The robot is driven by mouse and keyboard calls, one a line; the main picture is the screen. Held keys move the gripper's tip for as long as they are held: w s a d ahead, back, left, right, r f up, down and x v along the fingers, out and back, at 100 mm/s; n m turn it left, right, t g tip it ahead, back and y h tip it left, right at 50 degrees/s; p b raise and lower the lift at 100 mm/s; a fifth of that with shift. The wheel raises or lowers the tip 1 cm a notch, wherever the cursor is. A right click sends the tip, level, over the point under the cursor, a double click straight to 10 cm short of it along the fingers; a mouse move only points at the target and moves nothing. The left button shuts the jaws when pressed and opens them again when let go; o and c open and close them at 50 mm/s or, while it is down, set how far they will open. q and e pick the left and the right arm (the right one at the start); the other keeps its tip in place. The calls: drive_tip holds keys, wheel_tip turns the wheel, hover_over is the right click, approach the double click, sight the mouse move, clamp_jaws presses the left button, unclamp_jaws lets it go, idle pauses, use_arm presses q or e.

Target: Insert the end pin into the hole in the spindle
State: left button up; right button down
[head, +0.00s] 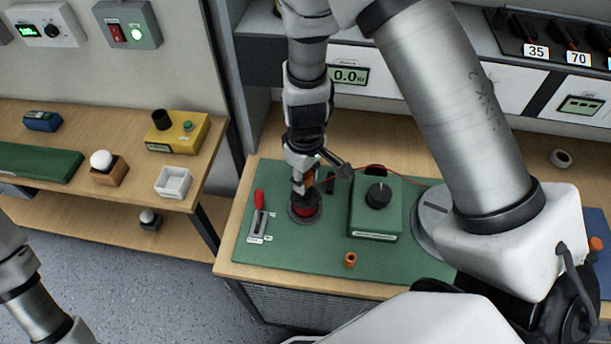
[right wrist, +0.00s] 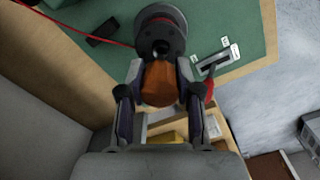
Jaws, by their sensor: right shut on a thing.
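My right gripper (head: 303,183) is above the green mat and shut on an orange piece (right wrist: 160,85), which I take to be the end pin. The spindle (head: 304,210) is a dark round fitting with a red part, directly below the gripper. In the right wrist view the spindle (right wrist: 160,38) shows as a dark stepped disc just beyond the orange piece. The fingers and the piece cover the hole, so I cannot tell whether the pin's end is in it. Only part of my left arm shows at the lower left; its gripper is out of view.
A green box with a black knob (head: 376,205) stands just right of the spindle, with a red wire behind it. A red-handled switch (head: 259,212) is on the left. A small orange cylinder (head: 350,260) stands near the front of the green mat (head: 300,255).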

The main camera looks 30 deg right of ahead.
drive_tip(key=shift+f+b, duration=2.1)
drive_tip(key=shift+f, duration=0.1)
drive_tip(key=shift+r, duration=0.1)
drive_tip(key=c, duration=0.7)
unclamp_jaws()
wheel_tip(320, 180, up, 5)
drive_tip(key=p, duration=0.4)
